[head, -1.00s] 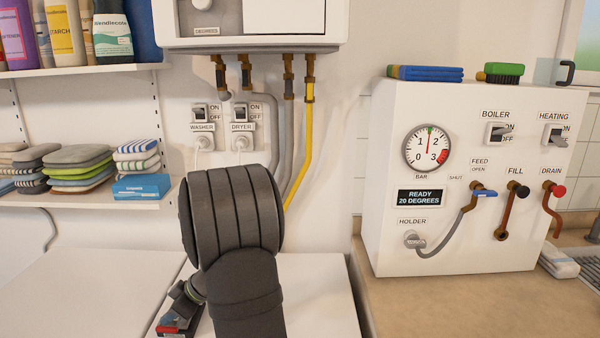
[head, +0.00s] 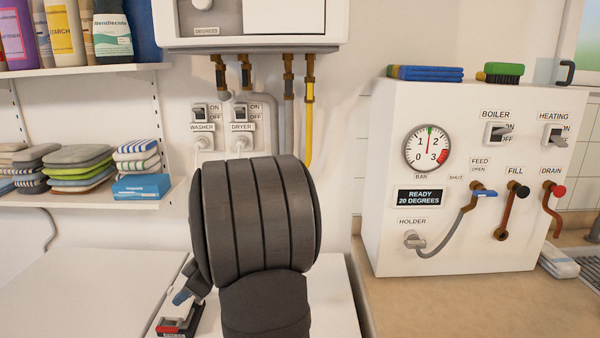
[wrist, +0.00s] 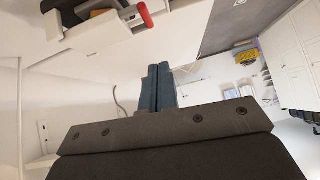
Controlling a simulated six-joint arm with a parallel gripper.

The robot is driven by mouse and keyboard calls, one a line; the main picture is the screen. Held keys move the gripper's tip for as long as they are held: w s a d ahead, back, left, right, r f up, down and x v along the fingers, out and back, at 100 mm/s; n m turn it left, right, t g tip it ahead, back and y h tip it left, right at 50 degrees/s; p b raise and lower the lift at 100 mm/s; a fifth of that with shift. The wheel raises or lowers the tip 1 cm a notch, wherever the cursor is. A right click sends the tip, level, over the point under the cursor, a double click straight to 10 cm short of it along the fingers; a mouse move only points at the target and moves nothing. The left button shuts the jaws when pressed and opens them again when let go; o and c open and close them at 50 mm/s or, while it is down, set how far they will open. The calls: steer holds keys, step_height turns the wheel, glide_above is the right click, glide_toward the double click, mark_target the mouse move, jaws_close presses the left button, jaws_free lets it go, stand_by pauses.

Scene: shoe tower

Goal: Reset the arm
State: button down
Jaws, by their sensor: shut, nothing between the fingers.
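My gripper (wrist: 157,88) shows in the wrist view with its two blue-grey fingers pressed together and nothing between them. In the head view my thick dark grey arm fills the lower middle, and a blue-grey part of my gripper (head: 184,294) shows at its left side. The gripper is over the white top on the left, close to a small grey and red device (head: 180,322). I cannot tell whether it touches the device. My arm hides part of the wall and the white top behind it.
A white panel box (head: 470,190) with a gauge, switches and valves stands on the beige counter (head: 450,300) at right. Shelves (head: 90,198) with folded cloths and bottles are at left. A boiler (head: 250,42) with pipes hangs above. The white top (head: 80,290) at lower left is clear.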

steer(key=v, duration=0.4)
glide_above(163, 329)
steer(key=d, duration=0.3)
step_height(163, 329, down, 7)
steer(key=shift+w+d+r, duration=0.1)
steer(key=shift+w, duration=0.05)
steer(key=f, duration=0.5)
steer(key=shift+a, duration=0.35)
steer(key=w+d+r+m+g, duration=0.1)
steer(key=w+d+r, duration=0.25)
steer(key=r, duration=0.45)
steer(key=w+d+r+g, duration=0.1)
steer(key=w+d+r, duration=0.1)
steer(key=d+r, duration=0.35)
steer(key=s+d+f+n+y, duration=0.1)
steer(key=s+d+f+y, duration=0.1)
steer(key=f+y, duration=0.2)
steer(key=s+d+f+n+t+y, duration=0.1)
steer(key=s+d+f+y, duration=0.1)
steer(key=f, duration=0.4)
steer(key=shift+d+y, duration=0.65)
steer(key=shift+y, duration=0.45)
steer(key=shift+f, duration=0.1)
